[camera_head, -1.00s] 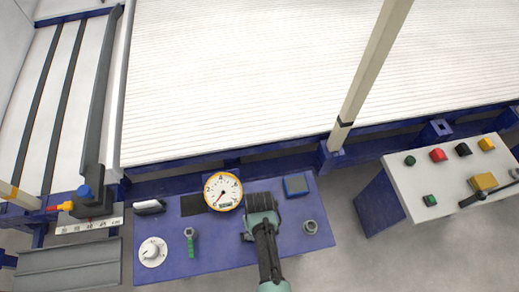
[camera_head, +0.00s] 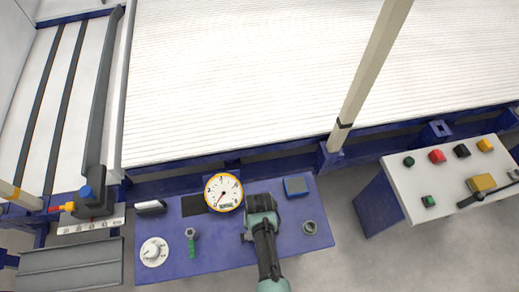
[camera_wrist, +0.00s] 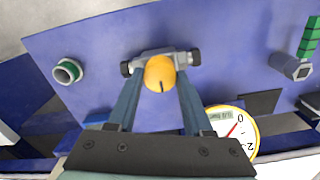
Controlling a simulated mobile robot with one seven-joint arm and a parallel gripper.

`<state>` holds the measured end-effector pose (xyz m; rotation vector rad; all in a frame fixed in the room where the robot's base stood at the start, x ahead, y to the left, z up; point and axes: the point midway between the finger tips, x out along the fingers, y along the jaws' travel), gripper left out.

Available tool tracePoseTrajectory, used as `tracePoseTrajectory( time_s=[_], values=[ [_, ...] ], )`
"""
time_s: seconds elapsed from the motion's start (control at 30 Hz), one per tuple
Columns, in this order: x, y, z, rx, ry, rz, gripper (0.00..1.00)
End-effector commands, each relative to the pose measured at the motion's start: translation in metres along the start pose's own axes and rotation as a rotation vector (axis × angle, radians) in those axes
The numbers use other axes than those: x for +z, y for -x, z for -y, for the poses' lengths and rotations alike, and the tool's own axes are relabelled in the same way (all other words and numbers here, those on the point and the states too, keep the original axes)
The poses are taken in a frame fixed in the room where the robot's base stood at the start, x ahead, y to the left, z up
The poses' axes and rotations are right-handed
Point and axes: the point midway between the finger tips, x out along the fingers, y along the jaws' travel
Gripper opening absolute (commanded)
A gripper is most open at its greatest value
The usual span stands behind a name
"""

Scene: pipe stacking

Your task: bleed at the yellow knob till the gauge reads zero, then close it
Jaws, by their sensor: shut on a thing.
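The yellow knob (camera_wrist: 158,73) sits on a grey valve fitting (camera_wrist: 146,58) with black ends. A dark mark on the knob points down in the wrist view. My gripper (camera_wrist: 160,78) is shut on the knob, one finger on each side. In the head view my gripper (camera_head: 262,212) is over the blue panel and hides the knob. The round gauge (camera_head: 223,192) with a yellow rim is just left of my gripper. Its red needle points to the lower left in the head view; the exact reading is too small to tell. The gauge also shows in the wrist view (camera_wrist: 222,142).
The blue panel (camera_head: 210,245) also carries a white dial (camera_head: 153,252), a green-handled valve (camera_head: 191,242), an open pipe fitting (camera_head: 310,228) and a blue box (camera_head: 296,187). A control box with several buttons (camera_head: 445,180) stands at the right.

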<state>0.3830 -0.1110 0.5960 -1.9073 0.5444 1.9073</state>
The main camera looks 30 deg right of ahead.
Motion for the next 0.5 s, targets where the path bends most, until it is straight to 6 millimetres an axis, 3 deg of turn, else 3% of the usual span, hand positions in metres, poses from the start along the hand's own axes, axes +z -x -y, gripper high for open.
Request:
tracePoseTrajectory(
  time_s=[0.13,0.17,0.3,0.5],
  values=[
    [-0.0001,0.0001,0.0002,-0.002,-0.004,0.000,0.00],
    [-0.0001,0.0001,0.0002,-0.002,-0.004,0.000,0.52],
    [-0.0001,0.0001,0.0001,-0.001,-0.003,0.000,0.78],
    [-0.0001,0.0001,0.0000,-0.001,-0.002,0.000,0.81]
  ],
)
